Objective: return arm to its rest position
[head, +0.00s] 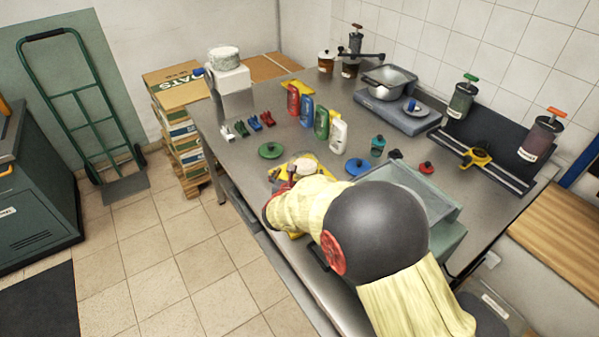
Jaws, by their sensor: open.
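My arm comes in from the lower right, in a pale yellow sleeve with a dark round joint, and reaches over the front edge of the steel table (232,135). My gripper (282,181) is at the far end of the arm, open, low over the front of the table. It is small in view and partly covered by the sleeve. Just beyond it is a pale round item (304,166) on a yellow piece; I cannot tell whether the gripper touches either. Nothing is clearly seen held between the fingers.
A green lid (270,150), a blue lid (357,167) and several coloured bottles (321,122) stand near the arm. A clear-topped bin (405,187) is partly behind it. A scale with a pot (388,86) stands farther back. The tiled floor (185,255) at left is clear.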

